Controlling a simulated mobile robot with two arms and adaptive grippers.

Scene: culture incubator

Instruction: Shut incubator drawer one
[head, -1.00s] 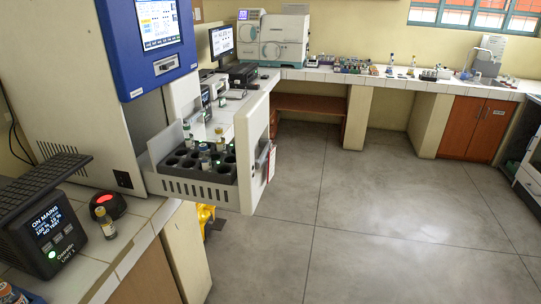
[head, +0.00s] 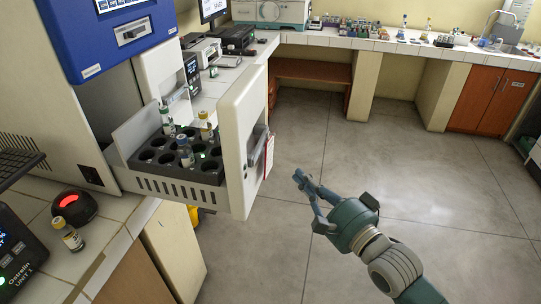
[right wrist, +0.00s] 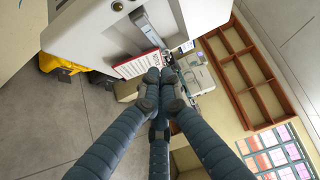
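The incubator drawer (head: 178,192) is pulled out from under the blue-fronted incubator (head: 118,45). Its tall white front panel (head: 236,165) carries a grey handle (head: 257,150) on its outer face, with a red-edged card beside it. The black rack in the drawer holds three upright vials. My right gripper (head: 299,177) is to the right of the panel, apart from it and over the floor. Its fingertips are together and hold nothing. In the right wrist view, the closed fingertips (right wrist: 160,76) point toward the handle (right wrist: 150,32) and card (right wrist: 138,65). My left gripper is out of view.
A red-lit button (head: 72,202) and a yellow-capped vial (head: 68,236) stand on the tiled counter at left. A second white drawer front (head: 160,72) is behind the open one. The floor (head: 400,180) is clear at right.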

